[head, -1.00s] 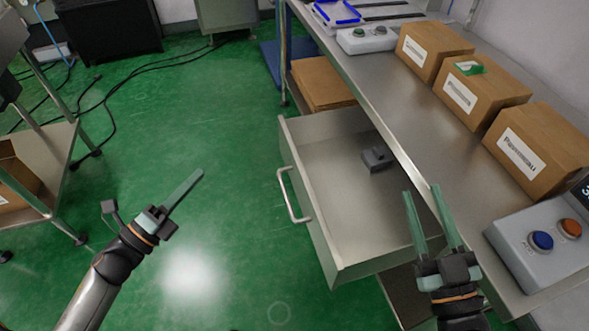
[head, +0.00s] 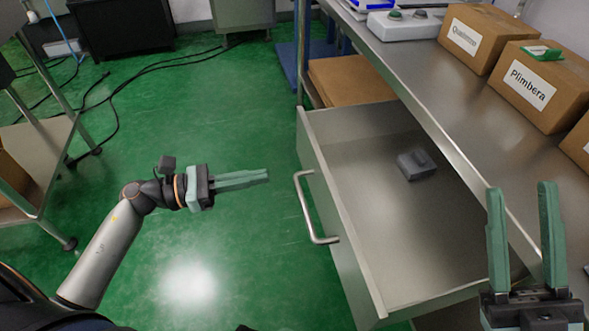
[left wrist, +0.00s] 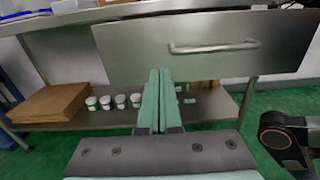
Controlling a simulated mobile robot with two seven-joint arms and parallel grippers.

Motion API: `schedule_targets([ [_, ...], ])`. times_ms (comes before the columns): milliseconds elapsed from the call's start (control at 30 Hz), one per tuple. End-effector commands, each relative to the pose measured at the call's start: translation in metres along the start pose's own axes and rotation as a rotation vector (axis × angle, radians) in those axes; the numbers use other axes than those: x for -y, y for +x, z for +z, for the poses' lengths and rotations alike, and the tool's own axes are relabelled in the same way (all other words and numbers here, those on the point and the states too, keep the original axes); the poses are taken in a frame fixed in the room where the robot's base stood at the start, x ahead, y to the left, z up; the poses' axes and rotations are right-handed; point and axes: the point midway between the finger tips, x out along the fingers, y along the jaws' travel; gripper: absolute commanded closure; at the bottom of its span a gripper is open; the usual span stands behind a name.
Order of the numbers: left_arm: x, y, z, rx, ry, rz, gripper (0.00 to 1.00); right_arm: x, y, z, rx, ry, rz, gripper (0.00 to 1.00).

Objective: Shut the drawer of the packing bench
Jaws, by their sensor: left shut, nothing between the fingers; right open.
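The drawer (head: 352,240) of the packing bench is pulled well out, and a small grey object (head: 416,165) lies inside it. Its bar handle (head: 311,205) is on the front panel, which faces left in the head view. In the left wrist view the drawer front (left wrist: 130,50) and its handle (left wrist: 215,47) are straight ahead, above the fingertips. My left gripper (head: 266,175) is shut and empty, pointing at the drawer front, a short gap left of the handle. My right gripper (head: 520,190) is open and empty, over the drawer's right side near the bench edge.
The bench top (head: 480,130) carries cartons (head: 530,85) and a button box (head: 405,24). Flat cardboard (left wrist: 45,102) and several white tubs (left wrist: 120,101) sit on the lower shelf. A cart (head: 45,160) stands at the left.

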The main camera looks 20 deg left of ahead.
Motion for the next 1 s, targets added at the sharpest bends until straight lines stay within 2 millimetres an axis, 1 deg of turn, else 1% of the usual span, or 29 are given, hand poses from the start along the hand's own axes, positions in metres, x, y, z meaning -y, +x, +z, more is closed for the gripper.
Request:
schedule_targets([
  [33, 0.0, 0.012, 0.001, 0.004, 0.003, -0.002, 1.0, 0.001, -0.001, 0.001, 0.001, 0.001, 0.0, 0.57],
  [200, 0.0, 0.046, 0.001, 0.004, 0.001, -0.001, 1.0, 0.001, -0.002, 0.002, 0.001, 0.004, 0.0, 0.57],
  [300, 0.0, 0.061, 0.001, 0.004, 0.0, 0.0, 1.0, 0.001, -0.003, 0.003, 0.002, 0.005, 0.0, 0.57],
  [400, 0.0, 0.071, 0.0, 0.003, -0.003, 0.0, 1.0, 0.002, -0.003, 0.003, 0.002, 0.007, 0.001, 0.57],
  [600, 0.0, 0.079, 0.0, 0.001, -0.003, 0.0, 1.0, 0.002, -0.003, 0.004, 0.002, 0.008, 0.001, 0.57],
  [1000, -0.001, 0.08, 0.0, 0.001, -0.002, 0.0, 1.0, 0.002, -0.004, 0.004, 0.003, 0.009, 0.001, 0.57],
])
